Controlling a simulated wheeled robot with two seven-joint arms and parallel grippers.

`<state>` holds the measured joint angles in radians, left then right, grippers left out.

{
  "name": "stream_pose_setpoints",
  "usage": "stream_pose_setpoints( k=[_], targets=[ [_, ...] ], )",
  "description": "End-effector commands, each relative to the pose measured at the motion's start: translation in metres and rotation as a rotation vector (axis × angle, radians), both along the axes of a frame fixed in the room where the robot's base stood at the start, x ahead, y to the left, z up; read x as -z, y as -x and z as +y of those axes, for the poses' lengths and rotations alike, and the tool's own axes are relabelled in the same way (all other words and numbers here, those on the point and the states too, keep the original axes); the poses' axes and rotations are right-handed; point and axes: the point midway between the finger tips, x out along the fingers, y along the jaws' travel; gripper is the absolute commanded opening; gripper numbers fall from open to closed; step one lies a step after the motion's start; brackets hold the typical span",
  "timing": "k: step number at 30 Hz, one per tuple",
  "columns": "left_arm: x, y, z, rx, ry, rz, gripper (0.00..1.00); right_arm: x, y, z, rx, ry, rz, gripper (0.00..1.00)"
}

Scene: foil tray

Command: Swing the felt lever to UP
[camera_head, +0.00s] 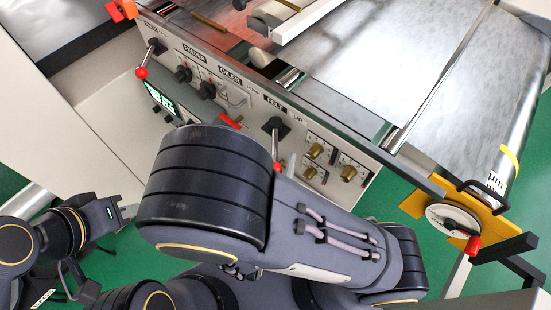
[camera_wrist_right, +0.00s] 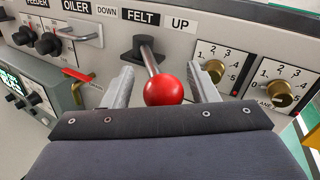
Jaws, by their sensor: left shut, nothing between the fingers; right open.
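The felt lever has a black mount, a metal shaft and a red ball (camera_wrist_right: 163,90). In the right wrist view it sits below the FELT label, with DOWN on the left and UP on the right. The ball is between the fingers of my open right gripper (camera_wrist_right: 163,86), with gaps visible on both sides. My left gripper (camera_head: 127,212) is shut and empty at the lower left, away from the panel.
Brass dials (camera_wrist_right: 282,93) sit to the right of the lever. OILER and FEEDER controls, including black knobs (camera_wrist_right: 48,43) and a handle (camera_wrist_right: 82,30), are to the left. Another red-ball lever (camera_head: 142,72) is at the panel's far left. A handwheel (camera_head: 452,220) stands at the right.

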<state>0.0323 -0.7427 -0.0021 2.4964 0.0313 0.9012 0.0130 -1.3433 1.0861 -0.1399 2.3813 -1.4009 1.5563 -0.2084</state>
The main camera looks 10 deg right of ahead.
Motion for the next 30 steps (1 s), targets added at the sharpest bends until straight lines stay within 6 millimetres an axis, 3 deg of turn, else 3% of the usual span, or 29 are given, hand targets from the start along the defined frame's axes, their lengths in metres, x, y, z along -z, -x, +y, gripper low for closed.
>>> stream_pose_setpoints(
  k=[9, 15, 30],
  targets=[
    [0.012, 0.0, 0.0, 0.0, 0.0, 0.0, 0.0, 0.002, 0.045, 0.025, -0.006, -0.002, 0.0, 0.53],
    [0.015, 0.0, 0.0, 0.0, 0.0, 0.0, 0.0, 0.001, 0.063, 0.034, -0.001, -0.001, -0.001, 0.53],
    [0.015, 0.0, 0.0, 0.0, 0.0, 0.0, 0.0, 0.0, 0.066, 0.035, 0.0, 0.0, -0.001, 0.53]
  ],
)
